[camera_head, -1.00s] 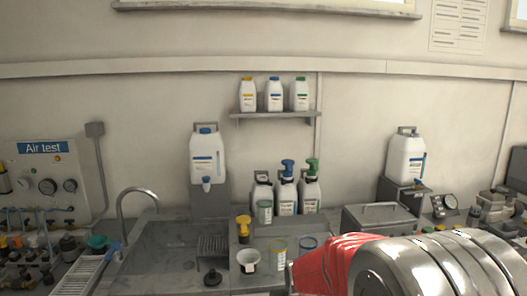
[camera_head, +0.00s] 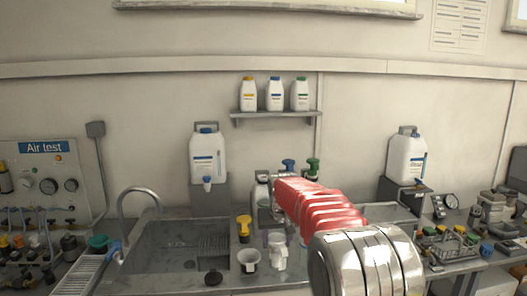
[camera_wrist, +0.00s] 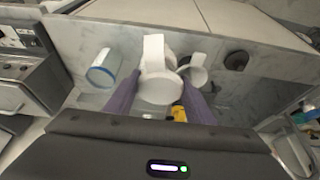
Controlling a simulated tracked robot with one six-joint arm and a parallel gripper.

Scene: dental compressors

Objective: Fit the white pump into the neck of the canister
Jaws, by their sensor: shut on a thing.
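My gripper (camera_wrist: 158,100) is shut on the white pump (camera_wrist: 155,75), which sits between its two purple fingers in the wrist view. The pump also shows in the head view (camera_head: 279,256), low in front of the tray. A white canister (camera_head: 261,193) stands at the back, beside the canisters with the blue pump (camera_head: 288,165) and green pump (camera_head: 313,166). My red arm hides much of these canisters, and I cannot see the neck clearly. The pump is apart from them.
A white cup (camera_head: 248,261) and a yellow pump (camera_head: 244,228) stand left of my gripper. A blue-rimmed cup (camera_wrist: 103,70) is on the other side. A shelf (camera_head: 276,114) with several bottles hangs above.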

